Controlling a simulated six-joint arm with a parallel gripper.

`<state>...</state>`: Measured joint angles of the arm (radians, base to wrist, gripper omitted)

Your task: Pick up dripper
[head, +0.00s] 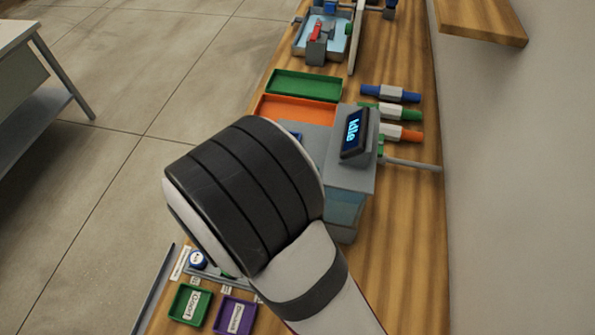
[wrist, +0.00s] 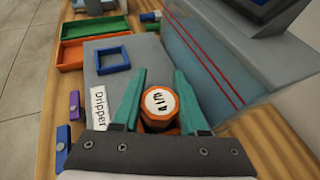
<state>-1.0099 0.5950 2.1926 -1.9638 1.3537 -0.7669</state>
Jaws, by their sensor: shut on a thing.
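The dripper (wrist: 160,101) is a round orange piece with a white top that carries dark lettering, in the lower middle of the wrist view. My gripper (wrist: 160,76) has a teal finger on each side of it and is shut on it. A white label reading "Dripper" (wrist: 99,108) lies just left of the left finger. I cannot tell whether the dripper touches the surface below. In the head view, my arm hides the gripper and the dripper.
A blue square frame (wrist: 113,60) sits on a grey plate ahead. Orange (head: 298,109) and green (head: 304,85) trays lie beyond. A grey unit with an "Idle" display (head: 355,132) stands to the right. Smaller green (head: 190,305) and purple (head: 235,316) trays are at the near end.

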